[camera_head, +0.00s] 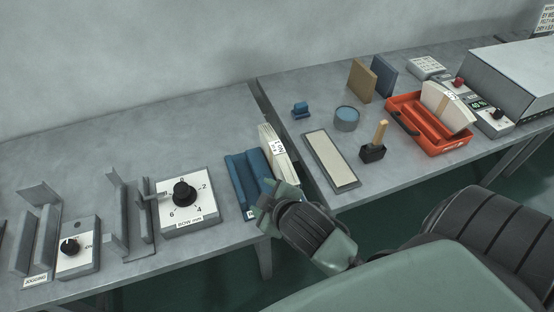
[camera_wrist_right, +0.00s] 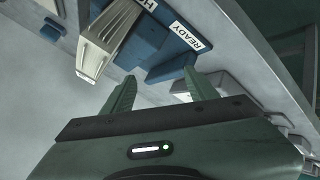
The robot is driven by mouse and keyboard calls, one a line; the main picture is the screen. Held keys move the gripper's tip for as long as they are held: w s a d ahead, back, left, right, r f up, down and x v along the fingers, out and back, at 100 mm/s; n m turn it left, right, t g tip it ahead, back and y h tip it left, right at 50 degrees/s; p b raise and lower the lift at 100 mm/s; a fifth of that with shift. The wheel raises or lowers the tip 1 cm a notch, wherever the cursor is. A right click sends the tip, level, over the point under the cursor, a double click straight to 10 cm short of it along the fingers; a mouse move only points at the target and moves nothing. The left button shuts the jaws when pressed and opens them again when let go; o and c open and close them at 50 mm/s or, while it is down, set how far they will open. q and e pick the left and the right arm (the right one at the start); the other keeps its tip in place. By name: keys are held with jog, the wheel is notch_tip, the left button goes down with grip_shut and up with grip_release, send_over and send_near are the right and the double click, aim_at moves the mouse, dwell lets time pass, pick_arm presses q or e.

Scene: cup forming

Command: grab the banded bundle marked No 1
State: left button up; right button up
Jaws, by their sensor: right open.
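A cream banded bundle (camera_head: 270,143) with a white label stands tilted at the right side of a blue holder (camera_head: 247,180) on the left table. The label print is too small to read surely. My right gripper (camera_head: 278,190) is just in front of this holder and bundle, at the table's front edge. In the right wrist view, my open right gripper (camera_wrist_right: 157,85) has nothing between its fingers. The bundle (camera_wrist_right: 95,58) is beyond the fingers to the upper left, beside the blue holder (camera_wrist_right: 150,45) with its READY label. My left gripper is not in view.
Another cream banded bundle (camera_head: 447,107) sits in a red tray (camera_head: 405,103) on the right table. A dial box (camera_head: 188,215) is left of the holder.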

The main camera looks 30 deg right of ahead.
jog(key=w+a+r+n+t+y, duration=0.25)
jog(key=w+r+n+t, duration=0.45)
jog(key=w+r, duration=0.4)
jog(key=w+a+r+n+t+y, duration=0.25)
jog(key=a+r+n+y, duration=0.45)
jog(key=r+n, duration=0.45)
jog(key=s+a+r+n+g+y, duration=0.3)
jog(key=a+n+g+y, duration=0.55)
jog(key=n, duration=1.05)
jog(key=n+g+h, duration=1.1)
jog(key=n+h, duration=0.6)
jog(key=n, duration=0.7)
send_over(277, 147)
jog(key=f, duration=1.6)
jog(key=shift+s+a+f, duration=0.15)
jog(key=shift+s+f, duration=0.1)
jog(key=shift+f, duration=0.45)
jog(key=f+p, duration=0.3)
jog(key=f, duration=0.3)
jog(key=shift+w+f, duration=0.15)
jog(key=shift+w, duration=0.05)
jog(key=shift+f+n, duration=0.25)
jog(key=shift+f, duration=0.05)
grip_shut()
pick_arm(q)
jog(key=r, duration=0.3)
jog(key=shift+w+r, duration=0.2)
